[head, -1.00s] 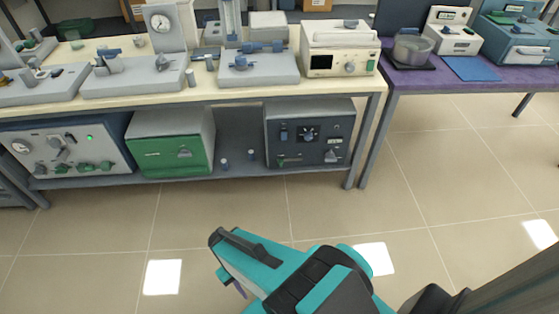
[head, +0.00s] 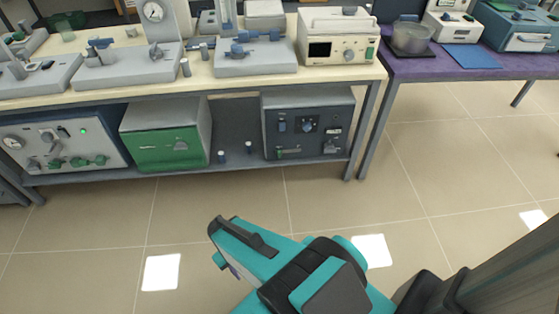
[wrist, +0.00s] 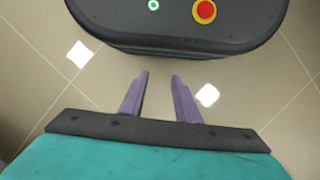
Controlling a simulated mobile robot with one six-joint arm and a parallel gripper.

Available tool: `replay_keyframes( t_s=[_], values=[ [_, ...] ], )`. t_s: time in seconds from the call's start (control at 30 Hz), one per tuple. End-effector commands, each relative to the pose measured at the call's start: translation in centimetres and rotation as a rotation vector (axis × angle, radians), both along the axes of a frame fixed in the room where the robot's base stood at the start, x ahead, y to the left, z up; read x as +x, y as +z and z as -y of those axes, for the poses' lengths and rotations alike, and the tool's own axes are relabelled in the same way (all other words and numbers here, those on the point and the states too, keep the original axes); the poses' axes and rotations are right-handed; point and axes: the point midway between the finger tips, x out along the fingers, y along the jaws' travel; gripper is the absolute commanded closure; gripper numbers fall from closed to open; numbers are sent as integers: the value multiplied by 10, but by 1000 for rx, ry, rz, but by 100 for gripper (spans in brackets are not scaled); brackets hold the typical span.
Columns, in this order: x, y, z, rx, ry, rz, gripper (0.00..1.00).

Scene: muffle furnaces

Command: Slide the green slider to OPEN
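A small green slider (head: 288,153) shows low on the left of the dark front of a furnace (head: 316,142) on the lower shelf. Its position and any OPEN lettering are too small to read. My gripper is over the floor in front of the bench, well apart from the slider. In the wrist view my gripper (wrist: 160,76) has its two purple fingers apart with nothing between them. In the head view the fingers are mostly hidden behind the teal gripper body.
A green-fronted furnace (head: 165,150) and a grey panel unit (head: 65,145) with several green controls share the lower shelf (head: 235,165). A cream furnace (head: 338,45) stands on the bench top. A purple table (head: 430,68) is at right. The tiled floor ahead is clear.

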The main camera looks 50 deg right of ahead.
Motion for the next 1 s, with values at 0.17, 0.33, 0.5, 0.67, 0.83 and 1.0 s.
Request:
replay_keyframes(
  t_s=[0.17,0.33,0.5,0.67,0.83,1.0],
  values=[
    [45,-45,29,-24,-70,173,70],
    [89,-71,63,-58,-134,346,70],
    [129,-89,101,-99,-195,516,70],
    [162,-100,141,-146,-249,675,70],
    [191,-105,187,-205,-301,843,70],
    [212,-103,235,-273,-346,1007,70]
  ],
)
